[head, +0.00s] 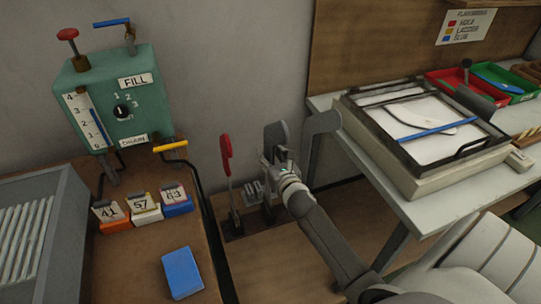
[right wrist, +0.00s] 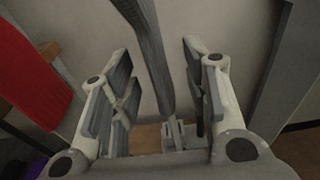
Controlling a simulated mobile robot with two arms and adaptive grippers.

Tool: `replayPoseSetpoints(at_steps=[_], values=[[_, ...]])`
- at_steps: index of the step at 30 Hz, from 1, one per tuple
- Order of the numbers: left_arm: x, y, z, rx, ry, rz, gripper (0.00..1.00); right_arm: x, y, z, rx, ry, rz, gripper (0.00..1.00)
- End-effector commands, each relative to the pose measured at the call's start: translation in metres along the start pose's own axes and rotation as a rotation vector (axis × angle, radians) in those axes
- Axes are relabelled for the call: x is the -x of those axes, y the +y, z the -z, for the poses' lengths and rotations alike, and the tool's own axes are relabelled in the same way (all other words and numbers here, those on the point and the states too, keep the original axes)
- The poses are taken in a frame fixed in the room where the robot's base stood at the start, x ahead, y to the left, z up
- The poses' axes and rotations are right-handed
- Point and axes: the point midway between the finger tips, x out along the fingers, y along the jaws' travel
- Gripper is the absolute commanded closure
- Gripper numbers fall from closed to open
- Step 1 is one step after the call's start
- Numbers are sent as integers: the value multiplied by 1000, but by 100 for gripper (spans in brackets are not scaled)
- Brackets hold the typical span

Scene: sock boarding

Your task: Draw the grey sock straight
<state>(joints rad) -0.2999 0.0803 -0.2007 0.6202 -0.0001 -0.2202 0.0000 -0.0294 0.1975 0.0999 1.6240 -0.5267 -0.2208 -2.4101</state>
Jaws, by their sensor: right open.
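The grey sock (head: 275,134) seems to be the narrow dark grey piece standing upright at the stand in the middle of the head view. In the right wrist view the knit-textured grey sock (right wrist: 152,50) runs down between my fingers, slightly tilted. My right gripper (head: 277,155) is open around its lower part, with a gap at the sides; the gripper also shows in the right wrist view (right wrist: 164,100). Its body hides part of the sock in the head view. My left gripper is not in view.
A green fill/drain box (head: 130,88) and numbered blocks (head: 145,208) are at left. A framed tray (head: 370,138) with a blue bar (head: 438,130) rests on the right table.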

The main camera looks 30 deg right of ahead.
Motion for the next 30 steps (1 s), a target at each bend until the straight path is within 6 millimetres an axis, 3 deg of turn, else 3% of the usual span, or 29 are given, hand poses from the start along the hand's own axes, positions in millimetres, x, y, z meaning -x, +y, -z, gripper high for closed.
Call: replayPoseSetpoints(at_steps=[8, 30], values=[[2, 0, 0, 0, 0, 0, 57, 5, 0, 0, 1, 0, 0, 57], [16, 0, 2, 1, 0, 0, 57, 78, 0, 9, 0, 0, 0, 57]])
